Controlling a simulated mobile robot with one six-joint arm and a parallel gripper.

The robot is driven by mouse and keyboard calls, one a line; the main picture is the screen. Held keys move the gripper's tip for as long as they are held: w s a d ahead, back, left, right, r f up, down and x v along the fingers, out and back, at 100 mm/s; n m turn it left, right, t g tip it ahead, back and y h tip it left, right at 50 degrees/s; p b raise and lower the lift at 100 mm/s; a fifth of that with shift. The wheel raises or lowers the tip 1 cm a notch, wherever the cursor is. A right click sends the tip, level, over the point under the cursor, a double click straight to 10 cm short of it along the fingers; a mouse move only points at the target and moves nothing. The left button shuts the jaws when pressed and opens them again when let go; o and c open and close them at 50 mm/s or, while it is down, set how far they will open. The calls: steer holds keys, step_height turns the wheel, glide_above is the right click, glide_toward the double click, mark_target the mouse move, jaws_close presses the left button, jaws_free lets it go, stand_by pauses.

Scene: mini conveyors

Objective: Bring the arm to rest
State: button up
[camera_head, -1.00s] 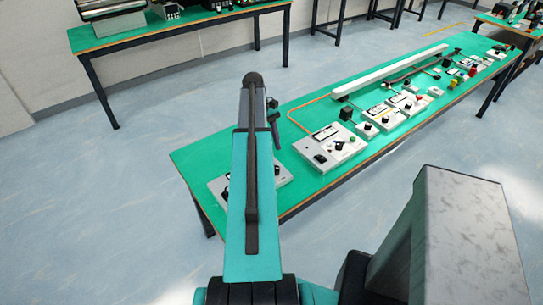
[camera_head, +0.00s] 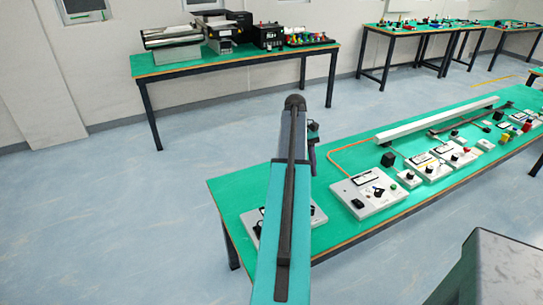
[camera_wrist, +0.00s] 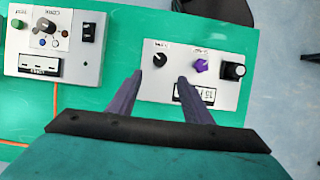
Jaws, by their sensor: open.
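My arm reaches forward over the near end of the green table (camera_head: 232,192) in the head view, and its link hides most of the gripper there. In the wrist view my gripper (camera_wrist: 160,76) is open, its two dark purple fingers apart with nothing between them. I cannot tell whether the fingertips touch the panel.
A second white panel (camera_wrist: 28,45) lies left of it in the wrist view. In the head view, a long white bar (camera_head: 436,119) and several control boxes run along the table. A table with machines (camera_head: 180,69) stands at the wall. Blue floor is clear at left.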

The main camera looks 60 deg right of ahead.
steer(key=w+a+f+n+h, duration=0.1)
steer(key=w+a+f, duration=0.3)
steer(key=w+a, duration=0.4)
steer(key=w+a+f+n+t+h, duration=0.1)
steer(key=w+a+f, duration=0.4)
steer(key=w+a, duration=0.3)
steer(key=w+a+f+n, duration=0.1)
steer(key=w+a+f, duration=0.3)
steer(key=w+a, duration=0.4)
steer(key=w+a+f+n+t, duration=0.1)
steer(key=a+f, duration=0.3)
steer(key=a, duration=0.8)
steer(key=w+a+f+n+t, duration=0.1)
steer(key=a+f, duration=0.3)
steer(key=a, duration=0.9)
steer(key=w+a+f+n+t, duration=0.15)
steer(key=a+f, duration=0.25)
steer(key=a, duration=0.8)
steer(key=s+f+g, duration=0.3)
steer(key=s+f, duration=0.6)
steer(key=s, duration=0.3)
steer(key=s+f+g, duration=0.3)
steer(key=s+f, duration=0.5)
steer(key=s, duration=0.5)
steer(key=shift+s+f+g+b, duration=0.3)
steer(key=shift+f+g, duration=0.05)
